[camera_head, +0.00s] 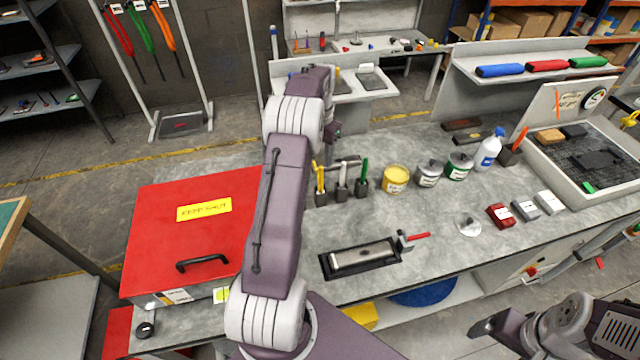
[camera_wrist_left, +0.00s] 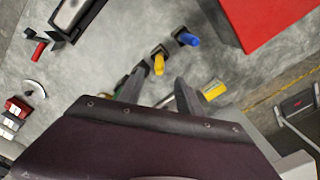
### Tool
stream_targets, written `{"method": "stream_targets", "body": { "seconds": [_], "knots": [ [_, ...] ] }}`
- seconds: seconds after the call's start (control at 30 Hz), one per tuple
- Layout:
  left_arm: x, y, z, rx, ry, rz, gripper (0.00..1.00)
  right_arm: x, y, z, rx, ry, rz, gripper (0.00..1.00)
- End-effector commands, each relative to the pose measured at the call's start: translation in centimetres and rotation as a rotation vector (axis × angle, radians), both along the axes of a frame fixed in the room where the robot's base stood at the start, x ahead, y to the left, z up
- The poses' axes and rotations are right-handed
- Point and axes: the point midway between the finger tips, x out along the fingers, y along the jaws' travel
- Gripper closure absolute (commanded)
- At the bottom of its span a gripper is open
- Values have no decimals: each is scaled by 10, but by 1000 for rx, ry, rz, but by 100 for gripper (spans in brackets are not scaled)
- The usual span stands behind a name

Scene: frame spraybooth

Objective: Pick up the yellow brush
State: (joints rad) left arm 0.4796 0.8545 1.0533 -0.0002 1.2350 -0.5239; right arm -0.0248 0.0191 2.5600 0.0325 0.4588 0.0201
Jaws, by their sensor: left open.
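The yellow brush (camera_head: 320,178) stands upright in a small dark holder on the grey bench, just right of my left forearm. In the left wrist view the yellow brush (camera_wrist_left: 158,65) shows just past the fingertips, about midway between them. My left gripper (camera_wrist_left: 158,82) is open and empty, pointing down close to the brush, apart from it as far as I can tell. In the head view my left gripper (camera_head: 343,160) is partly hidden by the arm and shows behind the brushes. My right gripper (camera_head: 490,325) is at the lower right, its jaws unclear.
A blue brush (camera_wrist_left: 188,38) stands beside the yellow one; a green brush (camera_head: 364,172) and a pale one (camera_head: 343,176) stand to its right. A yellow tin (camera_head: 396,180), a red box (camera_head: 160,235) and a sunken tray (camera_head: 335,270) are nearby.

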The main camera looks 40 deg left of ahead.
Motion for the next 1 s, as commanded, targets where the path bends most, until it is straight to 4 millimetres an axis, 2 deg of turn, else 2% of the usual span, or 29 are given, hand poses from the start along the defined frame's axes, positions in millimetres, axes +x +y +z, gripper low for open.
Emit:
{"method": "stream_targets", "body": {
  "seconds": [0.2, 0.43, 0.57, 0.7, 0.93, 1.0],
  "knots": [
    [0, -1, -30, -1, 2, -1, 58, 0, 0, 10, 0, 0, 0, 16],
    [-1, -1, -43, -2, 3, -1, 58, 0, 0, 16, 0, 0, 0, 16],
    [-3, 0, -66, -3, 5, -1, 58, 0, 0, 31, 0, 0, 0, 16],
    [-2, 0, -86, -1, 1, -2, 58, 0, 0, 33, 0, 0, 0, 16],
    [-2, 1, -90, 0, -1, -2, 58, 0, 0, 31, 0, 0, 0, 16],
    [-2, 1, -90, 0, -1, -2, 77, 0, 0, 31, 0, 0, 0, 16]
  ]
}}
